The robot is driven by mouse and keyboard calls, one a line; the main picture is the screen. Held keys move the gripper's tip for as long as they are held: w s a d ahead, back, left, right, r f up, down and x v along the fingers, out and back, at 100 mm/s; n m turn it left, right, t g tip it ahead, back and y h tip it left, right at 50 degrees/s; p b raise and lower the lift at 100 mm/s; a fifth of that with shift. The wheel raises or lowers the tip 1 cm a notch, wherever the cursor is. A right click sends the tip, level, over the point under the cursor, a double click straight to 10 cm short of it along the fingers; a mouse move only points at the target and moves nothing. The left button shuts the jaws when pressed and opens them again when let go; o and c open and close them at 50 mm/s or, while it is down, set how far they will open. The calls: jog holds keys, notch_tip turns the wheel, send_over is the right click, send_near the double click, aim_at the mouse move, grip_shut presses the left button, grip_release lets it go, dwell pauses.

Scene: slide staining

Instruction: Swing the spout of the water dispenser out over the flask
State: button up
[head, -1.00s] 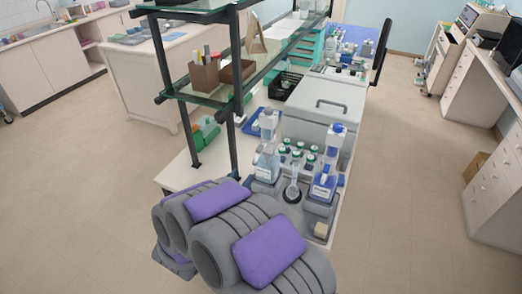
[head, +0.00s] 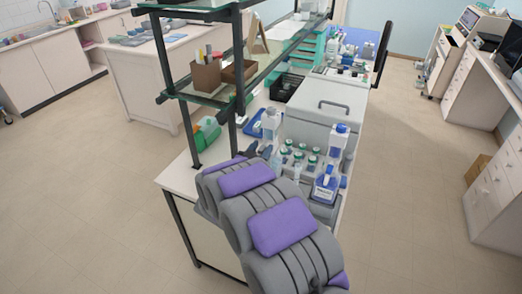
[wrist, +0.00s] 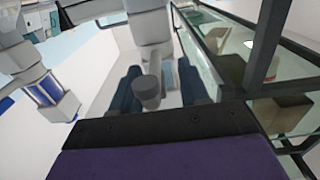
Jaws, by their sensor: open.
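Two bottle-top dispensers stand near the bench's front end in the head view. The left one (head: 270,121) has a white top; my arm hides its lower body. The right one (head: 325,188) has a blue-and-white body and label. The glass flask (head: 298,171) stands between them, partly hidden by my arm. My gripper (head: 264,153) is beside the left dispenser, above the bench. In the wrist view, my gripper (wrist: 157,85) is open, its dark fingers on either side of a grey rounded part (wrist: 149,92). I cannot tell whether they touch it, or the spout's exact direction.
Several green-capped bottles (head: 300,155) stand behind the flask. A large grey lidded box (head: 325,110) is behind them. The glass-shelf frame (head: 240,75) rises close on the left, and its dark bars and glass also show in the wrist view (wrist: 255,60).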

jog(key=shift+d, duration=0.2)
jog(key=c, duration=0.4)
grip_shut()
jog(key=shift+a, duration=0.1)
